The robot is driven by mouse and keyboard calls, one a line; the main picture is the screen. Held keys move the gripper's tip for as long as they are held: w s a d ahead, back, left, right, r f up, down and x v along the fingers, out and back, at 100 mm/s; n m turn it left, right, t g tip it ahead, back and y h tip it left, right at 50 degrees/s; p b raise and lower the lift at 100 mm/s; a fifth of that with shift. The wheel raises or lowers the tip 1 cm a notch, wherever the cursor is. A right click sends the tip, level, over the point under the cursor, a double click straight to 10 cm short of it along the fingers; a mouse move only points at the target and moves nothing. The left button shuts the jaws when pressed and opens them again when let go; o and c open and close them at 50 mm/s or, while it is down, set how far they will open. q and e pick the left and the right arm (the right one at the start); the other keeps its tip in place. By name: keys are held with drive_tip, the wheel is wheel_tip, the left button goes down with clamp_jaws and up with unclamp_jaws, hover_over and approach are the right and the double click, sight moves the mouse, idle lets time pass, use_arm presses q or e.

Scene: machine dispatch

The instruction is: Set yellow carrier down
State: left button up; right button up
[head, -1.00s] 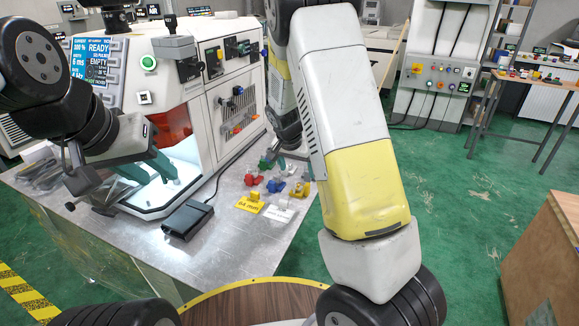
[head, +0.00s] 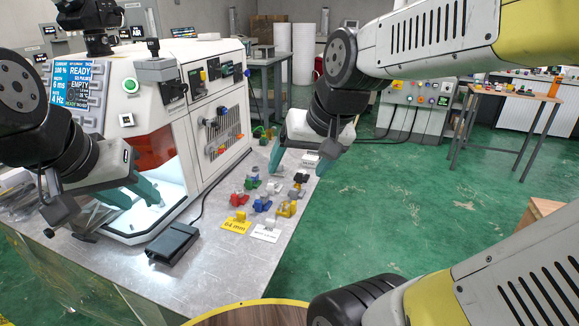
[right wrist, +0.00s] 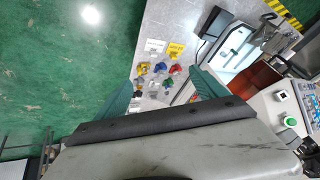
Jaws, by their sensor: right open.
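The yellow carrier (head: 286,208) stands on the grey metal table among other small carriers, near the right edge. It also shows in the right wrist view (right wrist: 143,69). My right gripper (head: 303,160) is above the table, beyond the carrier in the head view. Its teal fingers are wide apart in the right wrist view (right wrist: 162,97), with nothing between them and the carriers below. My left gripper (head: 138,195) is at the lit opening of the white machine. Its teal fingers overlap from this angle, so whether they hold anything is unclear.
Red (head: 239,199), blue (head: 262,204) and green (head: 252,183) carriers stand close by. A yellow label (head: 236,226) and a white label (head: 266,233) lie in front. The white machine (head: 190,110) stands to the left, and a black box (head: 173,243) sits before it.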

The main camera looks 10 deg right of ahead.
drive_tip(key=shift+n+t, duration=0.3)
drive_tip(key=shift+n, duration=0.4)
drive_tip(key=s, duration=0.3)
drive_tip(key=s+r, duration=0.1)
drive_tip(key=s, duration=0.1)
drive_tip(key=shift+a, duration=0.35)
